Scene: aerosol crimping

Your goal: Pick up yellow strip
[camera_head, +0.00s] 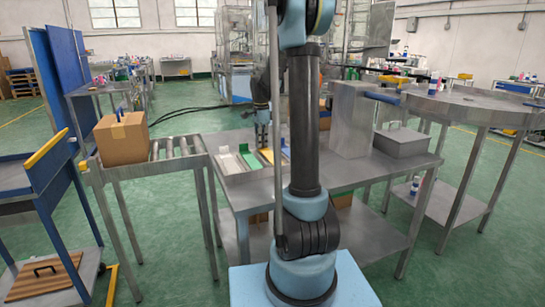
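A small yellow strip (266,155) lies on the metal table, to the right of a green strip (250,160). Part of the yellow strip is hidden behind my arm. My gripper (263,144) points down just above and behind the strips, close to the yellow one. It is small and partly covered by my arm. I cannot tell whether its fingers are apart or touching anything.
A white tray (229,163) sits left of the strips on the metal table (232,192). A roller conveyor with a cardboard box (122,139) adjoins on the left. A tall metal block (351,119) and a grey metal box (402,142) stand to the right.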

